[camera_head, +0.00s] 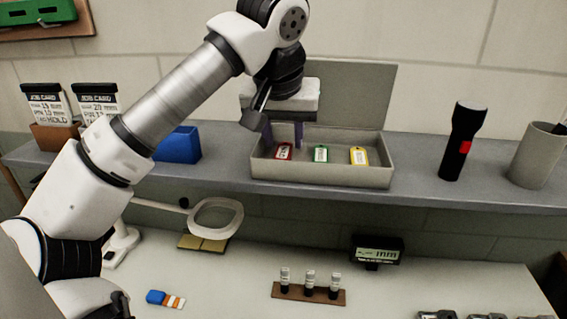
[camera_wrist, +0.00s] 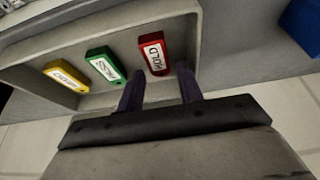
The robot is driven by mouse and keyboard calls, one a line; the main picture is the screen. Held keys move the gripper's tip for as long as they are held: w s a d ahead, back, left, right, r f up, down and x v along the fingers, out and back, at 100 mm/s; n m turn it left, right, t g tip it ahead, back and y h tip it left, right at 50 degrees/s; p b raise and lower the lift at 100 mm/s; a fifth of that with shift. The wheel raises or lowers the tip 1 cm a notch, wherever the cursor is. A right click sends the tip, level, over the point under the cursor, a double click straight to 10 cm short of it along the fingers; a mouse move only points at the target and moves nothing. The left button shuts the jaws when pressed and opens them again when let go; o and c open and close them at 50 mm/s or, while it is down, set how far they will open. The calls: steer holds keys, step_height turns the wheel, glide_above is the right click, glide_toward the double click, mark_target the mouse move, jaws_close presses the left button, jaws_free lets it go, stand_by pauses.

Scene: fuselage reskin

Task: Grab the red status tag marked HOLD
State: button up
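The red status tag (camera_head: 283,152) lies at the left end of an open grey box (camera_head: 320,176) on the shelf. In the wrist view the red tag (camera_wrist: 154,55) shows a white label reading HOLD, upside down. A green tag (camera_head: 320,153) and a yellow tag (camera_head: 358,156) lie to its right in the head view. My gripper (camera_head: 284,136) is above the left part of the box, pointing down. In the wrist view its two dark fingers (camera_wrist: 159,86) are apart with nothing between them, and the red tag lies just beyond the tips.
The box's raised lid (camera_head: 357,95) stands behind it. A blue bin (camera_head: 179,144) is left of the box, a black flashlight (camera_head: 462,140) and a grey cup (camera_head: 537,155) to the right. A magnifier lamp (camera_head: 217,217) and a vial rack (camera_head: 308,294) are on the bench below.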

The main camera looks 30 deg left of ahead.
steer(key=shift+x, duration=0.9)
steer(key=shift+r, duration=0.1)
steer(key=shift+d, duration=0.1)
steer(key=c, duration=0.7)
steer(key=shift+c, duration=0.2)
steer(key=shift+d+r, duration=0.1)
steer(key=shift+r, duration=0.15)
